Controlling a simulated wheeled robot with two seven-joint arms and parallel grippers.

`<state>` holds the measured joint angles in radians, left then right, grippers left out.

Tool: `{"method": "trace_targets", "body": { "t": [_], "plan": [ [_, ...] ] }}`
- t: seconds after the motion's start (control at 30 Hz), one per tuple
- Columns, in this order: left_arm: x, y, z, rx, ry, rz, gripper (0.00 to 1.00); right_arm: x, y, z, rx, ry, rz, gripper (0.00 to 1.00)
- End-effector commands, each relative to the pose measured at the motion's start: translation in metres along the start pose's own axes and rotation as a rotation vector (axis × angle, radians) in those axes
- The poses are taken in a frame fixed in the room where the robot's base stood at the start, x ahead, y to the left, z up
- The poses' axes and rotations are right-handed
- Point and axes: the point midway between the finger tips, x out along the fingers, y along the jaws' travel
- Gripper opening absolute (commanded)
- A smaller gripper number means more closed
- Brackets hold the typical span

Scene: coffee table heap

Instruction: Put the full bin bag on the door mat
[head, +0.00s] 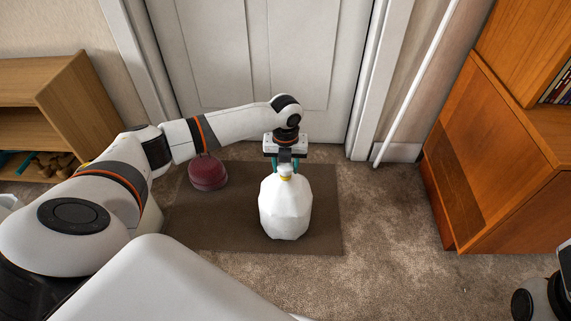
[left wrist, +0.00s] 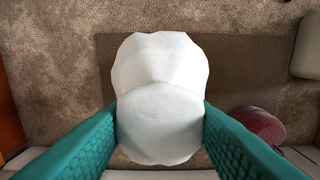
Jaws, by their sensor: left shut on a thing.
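My left gripper (head: 285,170) is shut on the neck of the bag from above. In the left wrist view the bag (left wrist: 160,90) shows between the teal fingers (left wrist: 160,135), with the mat (left wrist: 225,75) beneath. I cannot tell whether the bag's bottom touches the mat. My right gripper is not in view; only a piece of my right arm shows at the lower right.
A dark red round object (head: 207,173) sits at the mat's left part, near my left forearm. A wooden shelf (head: 75,110) with shoes stands at the left. An orange-brown wooden cabinet (head: 500,150) stands at the right. Carpet to the right of the mat is clear.

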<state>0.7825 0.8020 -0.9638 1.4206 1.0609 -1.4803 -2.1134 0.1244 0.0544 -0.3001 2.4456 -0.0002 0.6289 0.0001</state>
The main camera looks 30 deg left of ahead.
Motion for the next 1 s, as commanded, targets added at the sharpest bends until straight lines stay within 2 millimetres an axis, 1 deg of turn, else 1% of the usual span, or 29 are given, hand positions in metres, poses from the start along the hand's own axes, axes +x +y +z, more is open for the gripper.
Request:
{"method": "trace_targets", "body": {
  "t": [0.03, 0.13, 0.47, 0.53, 0.57, 0.63, 0.8, 1.0],
  "plan": [
    [0.001, 0.000, 0.000, 0.000, -0.001, -0.001, 0.48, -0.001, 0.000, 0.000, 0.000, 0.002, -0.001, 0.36],
    [0.001, 0.000, 0.000, 0.000, -0.001, -0.001, 0.65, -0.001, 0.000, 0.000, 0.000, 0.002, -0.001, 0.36],
    [-0.002, 0.000, 0.000, 0.000, 0.001, 0.000, 0.65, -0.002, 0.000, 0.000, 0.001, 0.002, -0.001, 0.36],
    [-0.010, 0.000, 0.000, 0.000, 0.002, 0.001, 0.65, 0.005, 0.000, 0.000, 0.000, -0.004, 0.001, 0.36],
    [-0.015, 0.000, 0.000, 0.001, 0.002, 0.001, 0.65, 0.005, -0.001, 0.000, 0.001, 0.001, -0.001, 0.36],
    [-0.028, 0.000, -0.001, 0.000, 0.002, 0.001, 0.65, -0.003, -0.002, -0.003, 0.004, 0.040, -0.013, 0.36],
    [-0.067, 0.000, 0.000, 0.000, 0.001, 0.001, 0.65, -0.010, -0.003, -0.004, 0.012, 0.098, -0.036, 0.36],
    [-0.104, 0.001, 0.000, 0.001, 0.001, 0.001, 0.65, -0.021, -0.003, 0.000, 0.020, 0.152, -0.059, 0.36]
  ]
}}
